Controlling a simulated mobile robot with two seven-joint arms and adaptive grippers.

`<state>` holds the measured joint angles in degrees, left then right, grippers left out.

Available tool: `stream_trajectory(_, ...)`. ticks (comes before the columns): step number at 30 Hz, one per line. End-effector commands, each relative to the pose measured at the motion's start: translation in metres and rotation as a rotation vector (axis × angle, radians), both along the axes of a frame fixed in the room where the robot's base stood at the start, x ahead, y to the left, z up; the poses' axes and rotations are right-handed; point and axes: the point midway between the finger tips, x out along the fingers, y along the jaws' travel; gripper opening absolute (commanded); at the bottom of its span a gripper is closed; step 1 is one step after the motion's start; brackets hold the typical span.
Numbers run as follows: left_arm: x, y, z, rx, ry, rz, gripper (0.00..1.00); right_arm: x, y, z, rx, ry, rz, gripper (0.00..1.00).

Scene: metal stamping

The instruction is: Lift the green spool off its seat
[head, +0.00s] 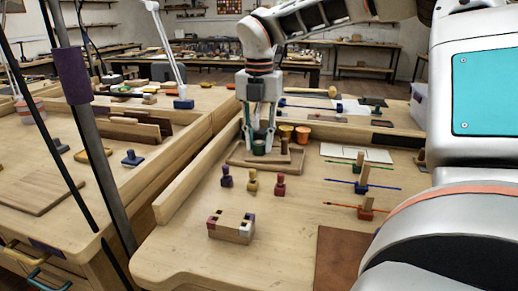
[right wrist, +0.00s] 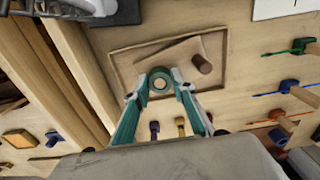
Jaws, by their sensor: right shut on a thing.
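The green spool (head: 259,148) stands upright at the wooden tray (head: 238,159) in the head view. It also shows from above in the right wrist view (right wrist: 160,85), with a pale round centre. My right gripper (head: 260,138) reaches down over it, with one finger on each side, shut on the spool. In the right wrist view the two fingertips (right wrist: 157,84) touch its sides. The spool's underside is hidden, so I cannot tell if it touches its seat. A brown cylinder (right wrist: 203,64) stands on the tray's inner board. My left gripper is not in view.
Purple (head: 226,176), yellow (head: 252,182) and red (head: 279,185) pegs stand in front of the tray. A block with coloured corners (head: 231,226) sits nearer. A raised wooden rail (head: 190,179) runs along the left.

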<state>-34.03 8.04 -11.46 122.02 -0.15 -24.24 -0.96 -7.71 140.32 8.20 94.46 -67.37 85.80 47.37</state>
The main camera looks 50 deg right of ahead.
Motion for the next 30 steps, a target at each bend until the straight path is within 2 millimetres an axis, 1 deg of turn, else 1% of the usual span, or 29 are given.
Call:
stream_trajectory(1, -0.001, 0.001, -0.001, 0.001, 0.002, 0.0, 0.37, 0.0, 0.0, 0.0, 0.0, 0.0, 0.0, 0.12)
stream_trajectory(2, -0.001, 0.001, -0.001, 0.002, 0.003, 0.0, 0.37, 0.0, 0.0, 0.0, 0.0, 0.0, 0.0, 0.04)
stream_trajectory(3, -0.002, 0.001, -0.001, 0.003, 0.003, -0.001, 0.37, 0.0, 0.0, 0.0, 0.0, 0.0, 0.0, 0.0)
stream_trajectory(11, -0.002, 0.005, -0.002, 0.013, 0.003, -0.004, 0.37, 0.0, 0.0, 0.002, -0.001, 0.0, 0.0, 0.0)
stream_trajectory(30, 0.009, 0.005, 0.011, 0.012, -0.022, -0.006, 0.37, 0.0, 0.0, 0.031, 0.0, -0.001, 0.0, 0.0)
